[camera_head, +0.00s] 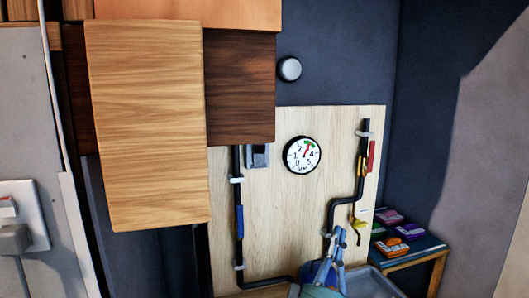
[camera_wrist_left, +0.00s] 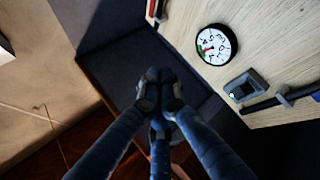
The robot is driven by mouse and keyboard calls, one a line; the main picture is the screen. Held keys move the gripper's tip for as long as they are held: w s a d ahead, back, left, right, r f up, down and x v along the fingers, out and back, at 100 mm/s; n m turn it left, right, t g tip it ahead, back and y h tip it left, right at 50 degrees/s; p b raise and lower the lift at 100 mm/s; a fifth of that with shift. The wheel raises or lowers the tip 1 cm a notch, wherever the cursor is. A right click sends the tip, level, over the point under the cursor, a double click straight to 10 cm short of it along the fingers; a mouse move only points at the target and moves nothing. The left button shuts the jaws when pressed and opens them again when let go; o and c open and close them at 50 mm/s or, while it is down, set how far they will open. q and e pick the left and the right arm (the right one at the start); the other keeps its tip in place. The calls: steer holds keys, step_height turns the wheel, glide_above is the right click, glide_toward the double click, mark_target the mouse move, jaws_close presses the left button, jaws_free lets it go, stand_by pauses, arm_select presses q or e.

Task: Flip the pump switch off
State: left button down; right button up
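The pump switch (camera_head: 257,156) is a small grey box on the pale wood panel (camera_head: 275,215), left of the round gauge (camera_head: 302,155). The cabinet door partly crowds it from above. In the left wrist view the switch (camera_wrist_left: 247,86) is right of the fingers, with a small bright spot at its lower left end. My left gripper (camera_head: 340,238) has blue fingers and is low in front of the panel, below and right of the switch, apart from it. In the left wrist view its fingertips (camera_wrist_left: 160,88) are together with nothing between them. My right gripper is not in view.
Black pipes (camera_head: 331,215) run along the panel, with a yellow-handled valve (camera_head: 358,223). A wooden cabinet door (camera_head: 148,120) hangs at upper left. A small table (camera_head: 413,256) with colourful packs stands at right. A grey basin (camera_head: 372,285) is at the bottom. A wall socket (camera_head: 30,205) is far left.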

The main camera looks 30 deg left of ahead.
arm_select(q)
steer(key=s+a+r+n+g+y, duration=0.3)
steer(key=a+r+n+g+y, duration=0.7)
steer(key=n, duration=0.7)
steer(key=shift+s+a+n+y, duration=0.15)
steer(key=shift+a+n+y, duration=0.15)
steer(key=shift+a+y, duration=1.55)
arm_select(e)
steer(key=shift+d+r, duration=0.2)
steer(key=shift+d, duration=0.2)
arm_select(q)
steer(key=shift+r, duration=0.15)
steer(key=p, duration=0.4)
glide_toward(261, 146)
steer(key=x, duration=0.6)
steer(key=shift+w+a+r, duration=0.1)
steer(key=shift+w+a, duration=0.25)
steer(key=shift+w, duration=0.1)
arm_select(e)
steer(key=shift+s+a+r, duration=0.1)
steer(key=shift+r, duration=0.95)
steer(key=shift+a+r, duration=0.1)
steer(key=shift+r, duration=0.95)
